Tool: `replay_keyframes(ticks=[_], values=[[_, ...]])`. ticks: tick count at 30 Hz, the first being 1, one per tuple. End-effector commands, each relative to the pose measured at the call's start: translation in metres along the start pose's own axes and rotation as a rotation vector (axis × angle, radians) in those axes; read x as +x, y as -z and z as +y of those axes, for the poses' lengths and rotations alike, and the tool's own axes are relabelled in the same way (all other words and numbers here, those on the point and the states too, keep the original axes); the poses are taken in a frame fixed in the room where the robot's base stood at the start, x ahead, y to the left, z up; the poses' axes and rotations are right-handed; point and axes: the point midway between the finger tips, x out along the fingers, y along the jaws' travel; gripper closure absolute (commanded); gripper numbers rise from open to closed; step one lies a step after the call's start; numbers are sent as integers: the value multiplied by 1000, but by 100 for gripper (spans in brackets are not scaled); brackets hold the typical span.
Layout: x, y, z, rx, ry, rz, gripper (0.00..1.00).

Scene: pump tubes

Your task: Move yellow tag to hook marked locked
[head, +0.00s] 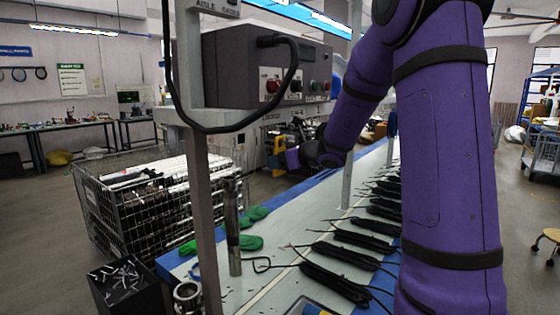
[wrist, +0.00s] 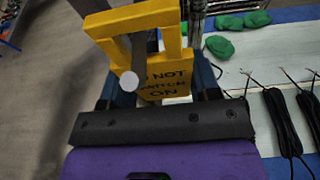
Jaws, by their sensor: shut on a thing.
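The yellow tag (wrist: 172,74) has an open frame at its top and dark lettering, partly readable as "NOT SWITCH ON". My gripper (wrist: 158,72) is shut on it, with one dark finger on each side. A dark bar and a pale round disc (wrist: 129,81) show at the tag's frame; I cannot tell whether the bar passes through it or whether they belong to a hook. In the head view the tag (head: 277,152) is small, at the tip of my gripper (head: 288,156), in front of a pale panel. No hook marked locked can be made out.
A control box (head: 265,68) with buttons and a hanging black cable stands at upper left on a post. A metal tube (head: 232,228) stands upright on the bench. Several black cable bundles (head: 335,282) line the bench beside green gloves (head: 240,243). A wire crate (head: 130,221) stands left.

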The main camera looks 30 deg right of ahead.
Motion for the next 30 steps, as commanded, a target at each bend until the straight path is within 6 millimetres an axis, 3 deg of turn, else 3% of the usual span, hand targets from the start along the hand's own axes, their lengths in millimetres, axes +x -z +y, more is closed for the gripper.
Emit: replay_keyframes(ticks=[10,11,14,23,30], values=[[0,0,0,0,0,0,66],[0,0,0,0,0,0,36],[0,0,0,0,0,0,14],[-1,0,0,0,1,0,14],[-29,-1,0,-1,3,-1,14]])
